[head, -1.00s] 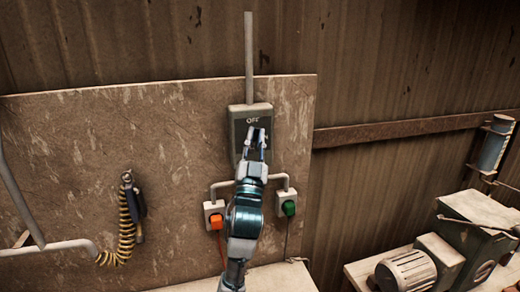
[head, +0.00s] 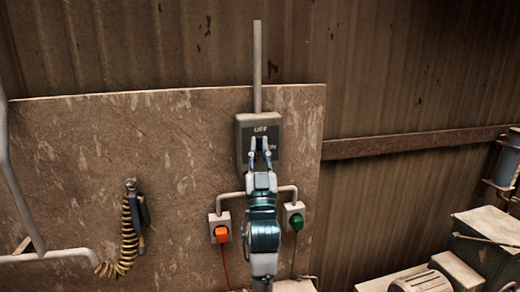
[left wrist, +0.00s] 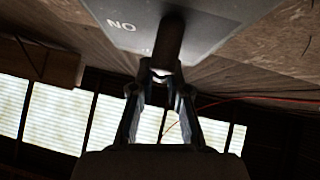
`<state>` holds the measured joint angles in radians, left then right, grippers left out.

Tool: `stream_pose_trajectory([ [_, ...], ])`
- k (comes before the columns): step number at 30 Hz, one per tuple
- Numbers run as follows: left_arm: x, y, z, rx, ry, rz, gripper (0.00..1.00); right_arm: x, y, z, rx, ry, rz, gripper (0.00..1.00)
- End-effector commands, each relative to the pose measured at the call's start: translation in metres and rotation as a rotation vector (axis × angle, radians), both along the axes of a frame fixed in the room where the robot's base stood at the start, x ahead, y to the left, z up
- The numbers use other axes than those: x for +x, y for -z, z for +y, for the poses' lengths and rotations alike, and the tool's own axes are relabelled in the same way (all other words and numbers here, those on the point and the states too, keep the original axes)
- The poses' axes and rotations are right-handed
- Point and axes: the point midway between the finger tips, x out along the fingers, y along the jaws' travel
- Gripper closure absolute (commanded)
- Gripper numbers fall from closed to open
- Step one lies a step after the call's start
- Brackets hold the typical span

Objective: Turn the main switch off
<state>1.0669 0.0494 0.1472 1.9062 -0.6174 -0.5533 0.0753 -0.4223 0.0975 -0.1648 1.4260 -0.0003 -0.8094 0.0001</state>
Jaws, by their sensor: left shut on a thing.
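The main switch is a grey box (head: 276,133) on the wall board in the head view. It has an OFF label near its top and an ON label lower down, partly behind my fingers. My left gripper (head: 260,150) is in front of the box, fingers pointing up at its middle. In the left wrist view the box face (left wrist: 215,20) fills the top, its ON label upside down. There my left gripper (left wrist: 163,75) is shut on the dark switch handle (left wrist: 170,42), which sticks out from the box. The handle is hidden in the head view. My right gripper is not in view.
A coiled yellow-black hose (head: 129,235) hangs at left. A green machine (head: 490,245) stands at right.

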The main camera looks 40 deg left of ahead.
Motion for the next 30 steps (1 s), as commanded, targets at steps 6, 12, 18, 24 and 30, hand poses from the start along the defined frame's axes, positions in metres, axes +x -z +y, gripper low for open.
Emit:
stream_pose_trajectory([
  [6, 0.0, 0.0, 0.0, -0.001, 0.0, 0.002, 0.6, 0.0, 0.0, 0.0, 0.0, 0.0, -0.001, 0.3],
  [12, -0.002, 0.0, 0.0, 0.0, 0.0, 0.0, 0.6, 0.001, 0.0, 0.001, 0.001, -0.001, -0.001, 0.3],
  [18, -0.012, 0.016, -0.01, -0.001, 0.001, 0.002, 0.6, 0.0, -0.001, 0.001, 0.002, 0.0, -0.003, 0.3],
  [24, -0.036, 0.05, -0.029, -0.002, 0.003, 0.003, 0.6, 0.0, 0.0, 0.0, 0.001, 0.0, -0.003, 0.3],
  [30, -0.055, 0.077, -0.046, -0.002, 0.002, 0.004, 0.6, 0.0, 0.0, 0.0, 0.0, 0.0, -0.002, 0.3],
])
